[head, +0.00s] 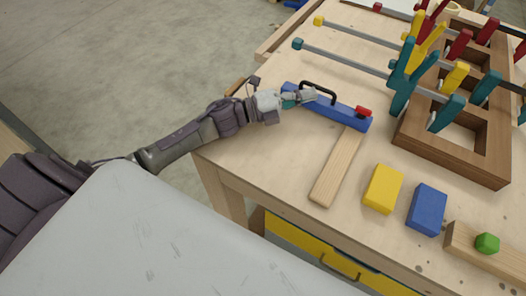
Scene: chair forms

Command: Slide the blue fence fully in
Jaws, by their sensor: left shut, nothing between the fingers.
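The blue fence (345,115) lies on the workbench near its left edge, slanting from upper left to lower right. It has a black arched handle near its left end and a red knob (363,112) at its right end. Its right part meets the upper end of a pale wooden strip (337,168). My left gripper (309,95) is shut and empty, beside or over the fence's left part near the handle. I cannot tell whether it touches the fence, and it hides some of that end. My right gripper is not in view.
On the workbench (265,150) are a yellow block (383,188), a blue block (427,209) and a board with a green knob (487,243). A brown wooden frame (455,153) with several coloured clamps stands at right. Long clamp bars cross the back. Bare bench lies left of the strip.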

